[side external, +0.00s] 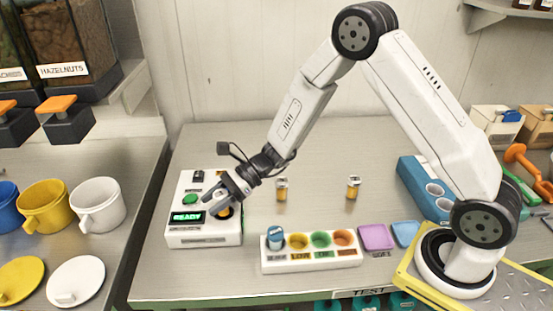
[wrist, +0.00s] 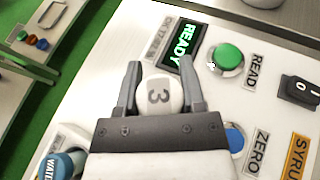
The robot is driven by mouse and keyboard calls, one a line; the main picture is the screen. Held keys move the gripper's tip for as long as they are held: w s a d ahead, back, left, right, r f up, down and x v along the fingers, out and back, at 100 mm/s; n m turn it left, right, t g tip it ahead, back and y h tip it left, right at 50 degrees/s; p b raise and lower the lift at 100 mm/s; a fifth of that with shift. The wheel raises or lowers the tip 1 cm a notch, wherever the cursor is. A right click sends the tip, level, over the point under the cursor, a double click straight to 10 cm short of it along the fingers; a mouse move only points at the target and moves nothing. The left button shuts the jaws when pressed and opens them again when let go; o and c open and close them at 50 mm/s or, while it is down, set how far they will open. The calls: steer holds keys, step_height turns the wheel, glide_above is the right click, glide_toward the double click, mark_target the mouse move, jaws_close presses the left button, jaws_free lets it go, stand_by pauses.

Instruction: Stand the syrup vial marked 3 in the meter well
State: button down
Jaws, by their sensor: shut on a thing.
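The syrup vial marked 3 (wrist: 158,97) shows its white cap in the wrist view, with the 3 facing up. My gripper (wrist: 159,72) is shut on it, one finger on each side of the cap. In the side view my gripper (side external: 222,200) is low over the front right of the white meter (side external: 205,237). A bit of amber from the vial (side external: 223,212) shows under the fingers. The meter's well is hidden beneath the vial and gripper, so I cannot tell how deep the vial sits. The green display (wrist: 181,45) reads READY.
The meter has a green READ button (wrist: 230,55), a blue ZERO button (wrist: 235,138) and a black switch (wrist: 301,90). Two amber vials stand on the table, one nearer (side external: 281,190) and one farther right (side external: 353,187). A white rack (side external: 310,262) holds a blue-capped water vial (side external: 275,237).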

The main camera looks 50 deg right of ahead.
steer(key=shift+f, duration=0.45)
steer(key=shift+f, duration=0.65)
stand_by(1.4)
steer(key=shift+c, duration=2.4)
jaws_free()
steer(key=shift+d, duration=0.1)
steer(key=v, duration=1)
steer(key=shift+d+r, duration=0.2)
steer(key=shift+d, duration=0.15)
steer(key=shift+s, duration=0.2)
